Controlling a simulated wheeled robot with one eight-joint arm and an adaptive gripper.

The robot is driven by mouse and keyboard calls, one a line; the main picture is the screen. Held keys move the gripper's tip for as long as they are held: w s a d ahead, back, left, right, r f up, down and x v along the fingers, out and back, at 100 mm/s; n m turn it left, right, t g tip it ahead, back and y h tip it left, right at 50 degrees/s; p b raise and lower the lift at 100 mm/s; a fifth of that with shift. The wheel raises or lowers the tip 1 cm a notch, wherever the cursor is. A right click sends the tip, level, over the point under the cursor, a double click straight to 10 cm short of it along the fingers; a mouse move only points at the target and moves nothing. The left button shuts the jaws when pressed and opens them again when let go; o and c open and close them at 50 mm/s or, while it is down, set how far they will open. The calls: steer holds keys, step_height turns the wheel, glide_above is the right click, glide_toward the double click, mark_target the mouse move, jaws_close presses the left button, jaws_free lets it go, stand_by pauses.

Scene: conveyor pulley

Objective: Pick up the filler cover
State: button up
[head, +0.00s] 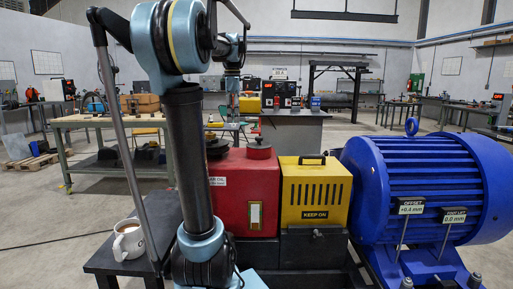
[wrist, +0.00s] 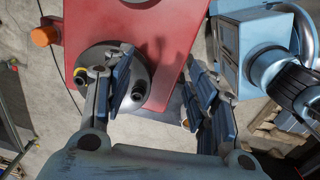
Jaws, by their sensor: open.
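A round grey metal cover (wrist: 130,72) with dark bolt-like knobs, one with a yellow band, lies on the red housing (wrist: 160,30) in the wrist view; I take it for the filler cover. My gripper (wrist: 160,65) is open and empty. Its left finger overlaps the cover in the picture, hiding part of it. Its right finger is off the housing's right side. I cannot tell whether the left finger touches the cover. In the head view the red housing (head: 244,190) stands behind my arm, with a dark round part (head: 216,147) on top, partly hidden.
A yellow guard (head: 315,195) and a large blue motor (head: 420,185) stand to the right. A white mug (head: 128,240) is on the dark side table (head: 110,264) at left.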

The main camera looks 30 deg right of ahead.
steer(key=w+d+r+n, duration=0.1)
steer(key=d+r+n, duration=0.35)
steer(key=d, duration=0.95)
glide_toward(259, 138)
steer(key=shift+m, duration=0.35)
steer(key=f, duration=0.1)
steer(key=w+d+f, duration=0.1)
steer(key=f, duration=0.3)
steer(key=shift+w+d+f, duration=0.1)
steer(key=shift+w+d, duration=0.2)
steer(key=shift+w, duration=0.05)
steer(key=shift+w+a+f, duration=0.1)
steer(key=shift+w+f, duration=0.05)
steer(key=shift+f, duration=1.15)
steer(key=shift+w+a+f, duration=0.1)
steer(key=shift+f, duration=1.25)
jaws_close()
